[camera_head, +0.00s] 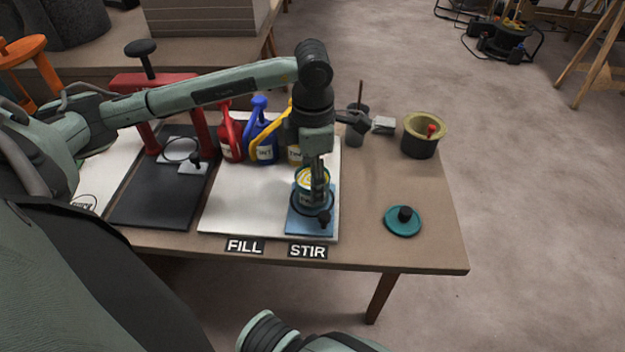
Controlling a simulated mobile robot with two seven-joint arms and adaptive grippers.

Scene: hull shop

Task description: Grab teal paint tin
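The paint tin (303,186), with a teal edge and yellow and white markings, stands on the blue pad (297,223) above the STIR label. My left gripper (321,203) comes down over the tin from above and covers part of it. Its fingers are at the tin's near right side; whether they touch or grip it cannot be told. A teal lid (396,225) with a black knob lies on the table to the right. My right arm shows only at the bottom edge, with its gripper out of view.
Behind the tin stand a red jug (230,140), a blue jug (262,140) and a yellow jug (295,153). A dark pot (420,148) and a grey cup with a stick (356,133) stand at the back right. A red press (160,85) is left. The table's right front is mostly clear.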

